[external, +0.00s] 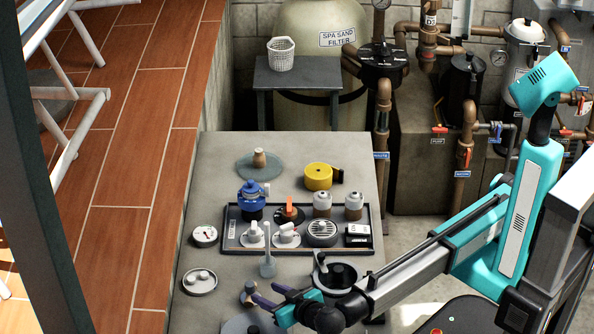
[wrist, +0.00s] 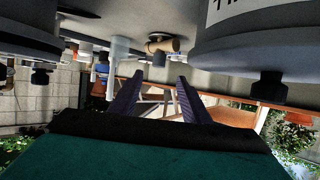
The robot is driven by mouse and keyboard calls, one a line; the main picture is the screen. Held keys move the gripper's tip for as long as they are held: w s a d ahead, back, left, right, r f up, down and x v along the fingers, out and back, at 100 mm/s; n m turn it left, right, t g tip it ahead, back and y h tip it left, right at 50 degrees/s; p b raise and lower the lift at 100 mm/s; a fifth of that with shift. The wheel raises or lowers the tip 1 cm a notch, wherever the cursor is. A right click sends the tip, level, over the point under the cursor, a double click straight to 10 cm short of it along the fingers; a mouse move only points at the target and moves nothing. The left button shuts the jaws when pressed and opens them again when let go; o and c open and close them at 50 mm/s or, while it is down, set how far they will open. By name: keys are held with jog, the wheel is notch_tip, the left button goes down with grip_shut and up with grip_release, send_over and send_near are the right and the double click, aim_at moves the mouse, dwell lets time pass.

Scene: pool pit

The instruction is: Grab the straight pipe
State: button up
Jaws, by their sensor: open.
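An upright pale tube with a wider lower end (external: 267,263), which looks like the straight pipe, stands on the grey table in front of the tray. It seems to be the white upright piece (wrist: 119,52) left of the fingers in the wrist view, which looks upside down. My gripper (external: 268,295) is open and low over the table's near part, its purple fingers pointing left. The pipe is apart from the fingers, beyond them in the external view. In the wrist view the space between the fingertips (wrist: 158,84) is empty.
A small grey piece (external: 249,291) stands just left of the fingertips. A copper fitting (wrist: 160,44) shows ahead in the wrist view, with a large grey cylinder (wrist: 250,35) at right. A black pot (external: 338,274) stands close behind my gripper. A filled tray (external: 228,238) lies beyond.

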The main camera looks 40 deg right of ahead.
aim_at(249, 285)
jog(key=shift+w, duration=0.1)
jog(key=shift+p+x, duration=0.8)
jog(key=shift+x, duration=3.45)
jog(key=shift+p+x, duration=0.95)
jog(key=shift+x, duration=1.65)
jog(key=shift+d, duration=0.15)
jog(key=shift+c, duration=0.3)
grip_shut()
